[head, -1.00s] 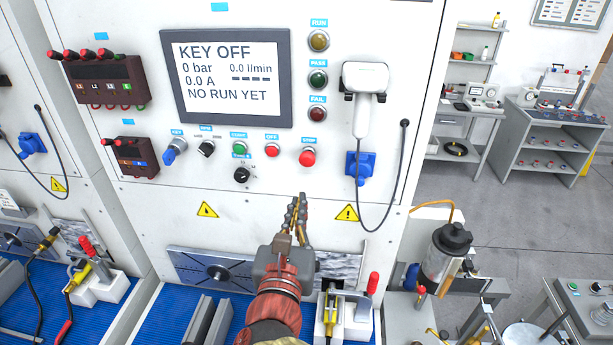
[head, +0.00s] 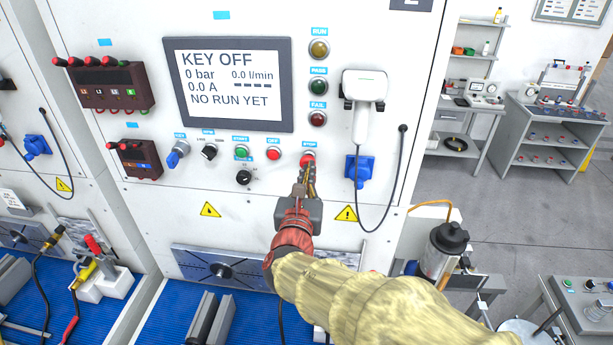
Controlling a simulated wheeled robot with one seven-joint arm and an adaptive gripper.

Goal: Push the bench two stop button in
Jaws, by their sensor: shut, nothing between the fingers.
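The red stop button (head: 308,159) is on the white panel under a blue STOP label, right of the red OFF button (head: 273,153). My gripper (head: 308,168) is shut and empty, its fingertips pointing up at the stop button and overlapping its lower part. I cannot tell whether the tips touch the button or whether it is pressed in. The panel screen (head: 229,84) reads KEY OFF, 0 bar, 0.0 A, NO RUN YET.
A blue key switch (head: 177,152), a green start button (head: 241,152) and a black knob (head: 244,177) are to the left. A white handset (head: 364,95) with a hanging cable and a blue socket (head: 358,169) are close on the right.

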